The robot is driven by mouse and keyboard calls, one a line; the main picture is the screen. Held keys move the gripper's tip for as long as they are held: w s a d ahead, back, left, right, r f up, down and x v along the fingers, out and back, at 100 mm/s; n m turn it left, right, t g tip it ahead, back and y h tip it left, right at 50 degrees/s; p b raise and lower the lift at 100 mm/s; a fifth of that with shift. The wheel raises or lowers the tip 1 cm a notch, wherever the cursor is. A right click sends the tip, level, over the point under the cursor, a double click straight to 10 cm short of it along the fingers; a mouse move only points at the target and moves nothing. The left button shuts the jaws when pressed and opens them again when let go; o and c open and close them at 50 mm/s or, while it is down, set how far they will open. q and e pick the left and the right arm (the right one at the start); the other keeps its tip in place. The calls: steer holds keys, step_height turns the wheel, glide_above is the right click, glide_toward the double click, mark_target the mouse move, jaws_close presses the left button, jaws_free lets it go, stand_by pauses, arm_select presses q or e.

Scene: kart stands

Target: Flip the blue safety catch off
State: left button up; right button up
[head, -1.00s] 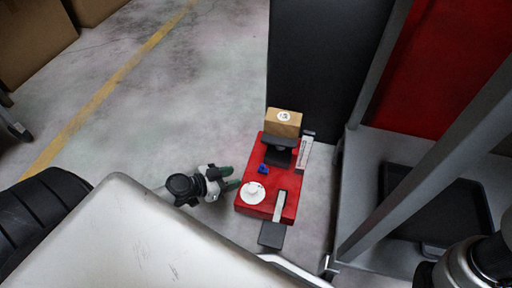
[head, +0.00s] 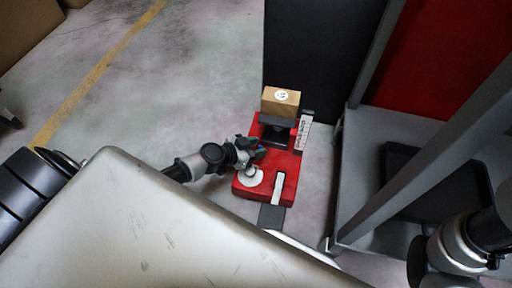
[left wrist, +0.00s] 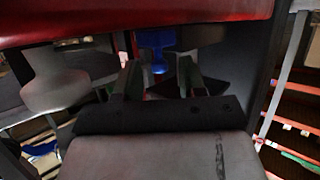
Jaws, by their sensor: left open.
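The blue safety catch (head: 260,154) is a small blue piece on the red panel (head: 287,165), mostly hidden by my gripper in the head view. In the left wrist view, which looks upside down, the blue catch (left wrist: 156,40) hangs below the red surface (left wrist: 140,18). My left gripper (head: 255,148) is over the left part of the panel, at the catch. Its open fingers (left wrist: 158,78) show in the left wrist view, with the catch beyond and between them. I cannot tell whether they touch it. My right gripper is out of view; only part of the right arm shows.
A white round knob (head: 250,177) sits close below my left gripper. A pale lever (head: 278,188), a black bracket and a brown box (head: 281,101) are also on or by the panel. A grey metal frame (head: 400,170) stands to the right. Open floor lies left.

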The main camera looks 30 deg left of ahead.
arm_select(q)
steer(key=shift+c, duration=0.5)
jaws_close()
steer(key=shift+a+f, duration=0.15)
steer(key=shift+a, duration=0.05)
steer(key=a+b, duration=0.1)
steer(key=s+a+b, duration=0.1)
steer(key=a+b, duration=0.1)
steer(key=shift+a+f, duration=0.1)
steer(key=shift+a, duration=0.3)
steer(key=shift+r, duration=0.2)
steer(key=shift+o, duration=0.5)
jaws_free()
steer(key=shift+s+a, duration=0.1)
steer(key=shift+a, duration=0.05)
